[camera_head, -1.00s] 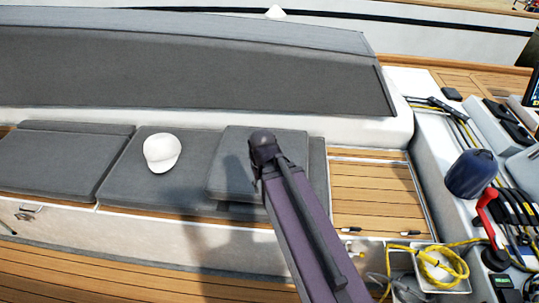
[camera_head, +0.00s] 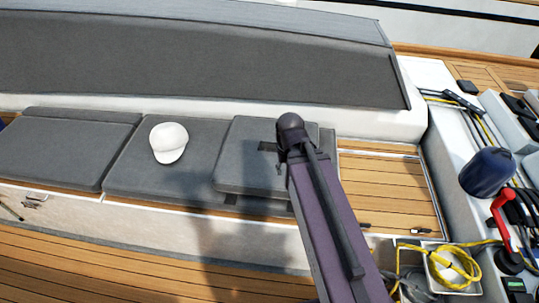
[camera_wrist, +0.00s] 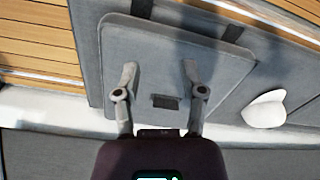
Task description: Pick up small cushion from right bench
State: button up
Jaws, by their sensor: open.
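The small grey cushion (camera_head: 240,160) lies on the grey bench seat, at the right end of the padded part. It also shows in the wrist view (camera_wrist: 165,50), where it lies under and beyond my gripper (camera_wrist: 158,72). The two fingers are apart with nothing between them; the cushion surface and a small dark patch show in the gap. I cannot tell whether the fingertips touch the cushion. In the head view my arm covers the right part of the cushion, and the fingers are hidden behind it.
A white cap (camera_head: 168,142) sits on the bench left of the cushion; it shows in the wrist view too (camera_wrist: 265,110). The dark backrest (camera_head: 200,65) rises behind. Bare wooden slats (camera_head: 385,190) lie to the right, then yellow rope (camera_head: 452,265) and a blue-covered winch (camera_head: 487,172).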

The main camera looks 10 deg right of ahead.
jog(key=w+f+m+b, duration=0.1)
jog(key=w+f+m, duration=0.1)
jog(key=w+m, duration=0.9)
jog(key=m+b, duration=0.2)
jog(key=m, duration=0.9)
send_over(270, 143)
jog(key=shift+f, duration=0.5)
jog(key=shift+f, duration=0.1)
notch_tip(270, 143, down, 8)
jog(key=b, duration=0.8)
jog(key=shift+f+b, duration=0.25)
jog(key=shift+b, duration=0.05)
jog(key=f+b, duration=0.3)
jog(key=shift+w+f, duration=0.25)
jog(key=shift+f+b, duration=0.85)
jog(key=shift+b, duration=0.25)
jog(key=shift+c, duration=0.2)
